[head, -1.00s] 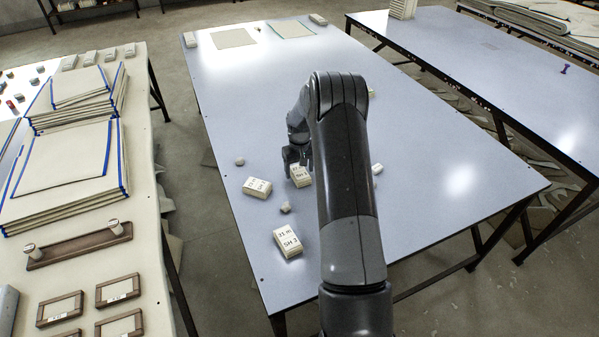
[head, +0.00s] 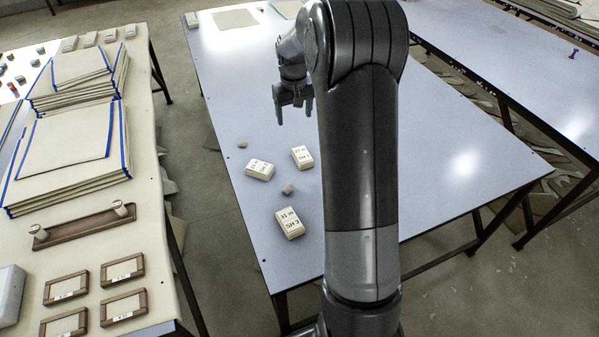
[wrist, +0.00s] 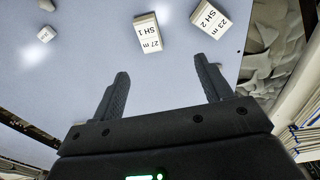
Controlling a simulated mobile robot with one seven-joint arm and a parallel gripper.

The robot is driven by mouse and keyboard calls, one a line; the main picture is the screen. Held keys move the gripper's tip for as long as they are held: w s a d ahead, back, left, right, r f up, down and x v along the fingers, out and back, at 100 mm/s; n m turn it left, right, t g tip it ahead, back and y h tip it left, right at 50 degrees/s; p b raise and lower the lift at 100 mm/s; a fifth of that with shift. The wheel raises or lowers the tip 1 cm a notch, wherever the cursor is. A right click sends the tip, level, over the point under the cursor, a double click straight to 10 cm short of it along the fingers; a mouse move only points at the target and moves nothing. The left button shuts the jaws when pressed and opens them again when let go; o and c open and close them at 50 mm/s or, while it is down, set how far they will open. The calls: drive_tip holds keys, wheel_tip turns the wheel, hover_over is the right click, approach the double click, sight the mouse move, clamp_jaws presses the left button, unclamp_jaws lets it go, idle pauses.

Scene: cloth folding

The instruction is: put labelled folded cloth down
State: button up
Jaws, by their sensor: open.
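Three small labelled folded cloths lie on the blue-grey table (head: 440,180). The one marked "27 m SH 1" (head: 302,157) lies flat and also shows in the wrist view (wrist: 148,34). The "23 m SH 2" cloth (head: 259,170) lies to its left; it shows at the top right in the wrist view (wrist: 209,19). The "31 m SH 3" cloth (head: 290,222) lies nearer the front. My gripper (head: 294,118) is raised above the table, beyond the "SH 1" cloth. In the wrist view its fingers (wrist: 163,88) are wide apart with nothing between them.
Small grey lumps (head: 287,189) lie among the cloths. Flat cloth pieces (head: 235,18) lie at the table's far end. A side table at left holds blue-edged cloth stacks (head: 72,150), a wooden rack (head: 83,228) and small frames (head: 122,270). The table's right half looks clear.

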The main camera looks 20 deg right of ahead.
drive_tip(key=s+a+r+t, duration=0.1)
drive_tip(key=s+a+r, duration=0.3)
drive_tip(key=s+r, duration=0.35)
drive_tip(key=s+a+r+t, duration=0.1)
drive_tip(key=s+a+r, duration=0.4)
drive_tip(key=s+r, duration=0.3)
drive_tip(key=s+a+f+t, duration=0.1)
drive_tip(key=s+a, duration=0.3)
drive_tip(key=s, duration=1.6)
drive_tip(key=shift+t, duration=0.8)
drive_tip(key=shift+o, duration=0.4)
drive_tip(key=shift+f, duration=0.1)
